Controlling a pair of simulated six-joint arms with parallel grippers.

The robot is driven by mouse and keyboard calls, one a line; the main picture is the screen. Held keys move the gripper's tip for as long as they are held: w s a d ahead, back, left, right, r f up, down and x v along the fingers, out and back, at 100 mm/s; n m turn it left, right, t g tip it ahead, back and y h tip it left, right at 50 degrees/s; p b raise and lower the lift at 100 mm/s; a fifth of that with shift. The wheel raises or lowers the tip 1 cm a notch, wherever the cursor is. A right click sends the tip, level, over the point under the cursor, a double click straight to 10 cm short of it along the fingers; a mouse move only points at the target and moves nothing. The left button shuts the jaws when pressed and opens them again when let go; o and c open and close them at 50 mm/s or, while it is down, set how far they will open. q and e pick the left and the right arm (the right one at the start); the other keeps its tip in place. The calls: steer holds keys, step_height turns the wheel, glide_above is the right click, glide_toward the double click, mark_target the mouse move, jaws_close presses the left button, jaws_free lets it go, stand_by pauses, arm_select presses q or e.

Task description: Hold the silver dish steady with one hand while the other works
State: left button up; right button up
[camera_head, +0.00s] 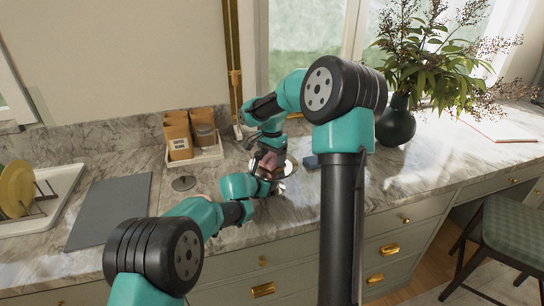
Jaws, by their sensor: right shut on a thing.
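The silver dish (291,166) is on the marble counter near the window, and only part of its pale rim shows behind my grippers. My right gripper (268,158) comes down from above at the dish's left side. It is shut on a small brownish object (267,163), which is mostly hidden and hard to make out. My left gripper (274,180) reaches in from the left, low at the dish's near left side. Its fingers are small and overlapped by the other gripper, so I cannot tell whether it touches the dish or is open.
A tray with brown packets and a jar (205,152) stands behind left. A grey board (112,208) and a rack with yellow plates (17,188) lie further left. A dark vase (396,124) with a plant stands right. A small blue item (311,162) is beside the dish.

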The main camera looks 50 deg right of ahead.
mark_target(275, 163)
steer(key=shift+s+a, duration=0.5)
steer(key=shift+s, duration=0.2)
steer(key=shift+s+a, duration=0.45)
steer(key=shift+s, duration=0.2)
steer(key=shift+a, duration=0.1)
steer(key=shift+f, duration=0.15)
steer(key=shift+w+d, duration=1.1)
steer(key=shift+w, duration=0.3)
steer(key=shift+r, duration=3.15)
